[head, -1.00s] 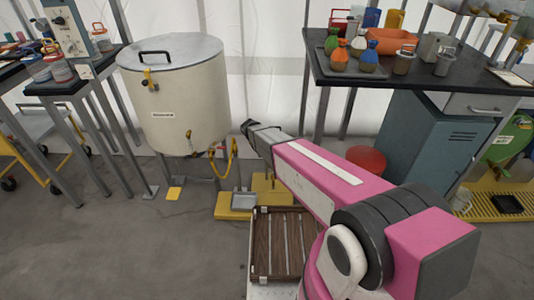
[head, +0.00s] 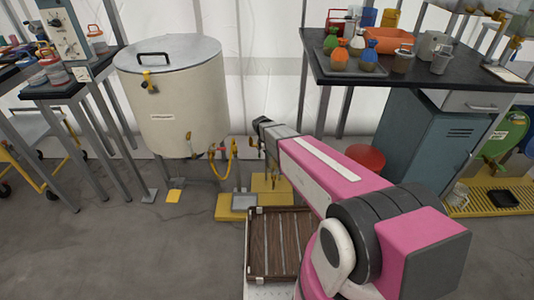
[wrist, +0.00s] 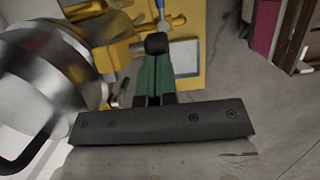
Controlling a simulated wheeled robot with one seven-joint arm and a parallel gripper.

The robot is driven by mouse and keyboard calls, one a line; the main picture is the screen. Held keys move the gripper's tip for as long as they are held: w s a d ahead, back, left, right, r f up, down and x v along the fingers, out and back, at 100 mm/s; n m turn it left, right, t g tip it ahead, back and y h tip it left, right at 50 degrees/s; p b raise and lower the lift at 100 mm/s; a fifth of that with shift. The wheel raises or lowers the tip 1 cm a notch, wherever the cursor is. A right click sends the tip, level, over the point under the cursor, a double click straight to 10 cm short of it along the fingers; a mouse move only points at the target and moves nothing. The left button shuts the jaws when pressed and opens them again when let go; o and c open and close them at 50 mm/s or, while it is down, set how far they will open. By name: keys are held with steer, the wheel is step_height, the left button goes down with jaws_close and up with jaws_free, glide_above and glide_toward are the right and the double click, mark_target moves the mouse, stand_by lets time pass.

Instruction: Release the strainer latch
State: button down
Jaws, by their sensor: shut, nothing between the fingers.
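In the wrist view my gripper (wrist: 156,45) is shut and empty, its green fingers together with a dark tip. The tip shows close to yellow fittings (wrist: 115,50) beside a shiny metal cylinder (wrist: 40,75). I cannot tell whether the tip touches them. I cannot make out which part is the strainer latch. In the head view my gripper (head: 268,155) points down beyond the end of my pink arm, over the yellow base (head: 268,183). My arm hides much of the fittings there, so the strainer is not clear in that view.
A cream tank (head: 178,105) with a metal lid stands left, a yellow hose (head: 233,160) at its lower right. A slatted wooden crate (head: 272,262) lies in front. A dark-topped table (head: 350,78) and blue cabinet (head: 425,140) stand right. Open floor lies at front left.

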steer(key=d+y, duration=0.2)
steer(key=y, duration=0.1)
steer(key=shift+s+d+y, duration=0.1)
steer(key=shift+d+y, duration=0.2)
steer(key=d+f+y, duration=0.3)
steer(key=d+f, duration=0.1)
steer(key=d, duration=0.1)
steer(key=shift+d+f, duration=0.2)
steer(key=shift+d, duration=0.2)
stand_by(0.4)
steer(key=shift+f, duration=0.1)
stand_by(0.5)
